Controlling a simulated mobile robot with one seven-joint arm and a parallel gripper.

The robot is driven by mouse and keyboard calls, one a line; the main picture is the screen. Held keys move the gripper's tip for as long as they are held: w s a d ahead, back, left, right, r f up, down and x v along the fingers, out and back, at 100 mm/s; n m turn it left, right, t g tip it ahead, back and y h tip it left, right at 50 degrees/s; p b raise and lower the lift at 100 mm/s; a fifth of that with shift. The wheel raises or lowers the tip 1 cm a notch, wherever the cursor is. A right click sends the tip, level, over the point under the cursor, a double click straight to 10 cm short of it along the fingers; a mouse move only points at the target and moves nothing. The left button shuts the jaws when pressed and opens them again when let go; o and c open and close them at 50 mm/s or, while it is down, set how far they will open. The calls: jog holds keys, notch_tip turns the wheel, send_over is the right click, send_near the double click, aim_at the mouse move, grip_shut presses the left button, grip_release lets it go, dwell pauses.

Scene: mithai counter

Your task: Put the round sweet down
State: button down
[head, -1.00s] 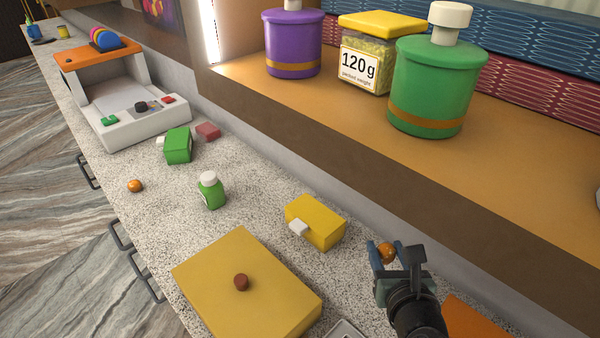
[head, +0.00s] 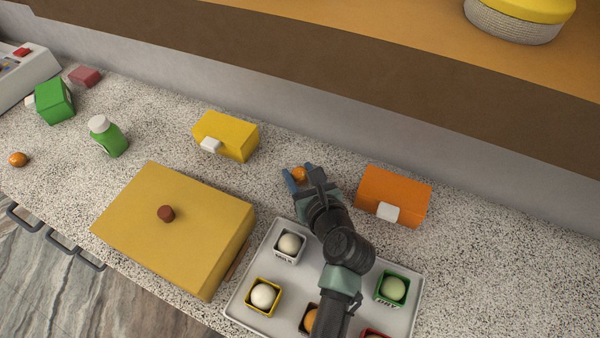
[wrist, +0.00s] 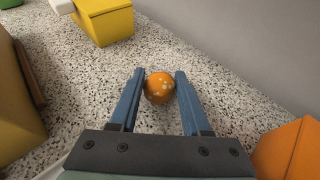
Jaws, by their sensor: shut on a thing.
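An orange round sweet with pale flecks (wrist: 159,88) is between the two blue fingers of my gripper (wrist: 158,90) in the wrist view. In the head view the sweet (head: 299,174) shows at the tips of my gripper (head: 303,178), over the speckled counter between a yellow box and an orange box. My gripper is shut on the sweet. I cannot tell whether the sweet touches the counter. A similar orange sweet (head: 18,159) lies on the counter at the far left.
The yellow box (head: 228,136) and orange box (head: 393,196) flank my gripper. A white tray (head: 250,290) with several small sweet cups lies below my arm. A large yellow box (head: 190,245), a green bottle (head: 111,138) and a green box (head: 54,101) stand left. The counter (head: 500,250) is clear at right.

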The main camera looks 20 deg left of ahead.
jog(key=shift+c, duration=1.8)
grip_release()
jog(key=shift+s+d+r, duration=0.1)
jog(key=v, duration=1.1)
jog(key=shift+s+d+r+p, duration=0.2)
jog(key=shift+s+d+p, duration=0.05)
jog(key=shift+p, duration=0.15)
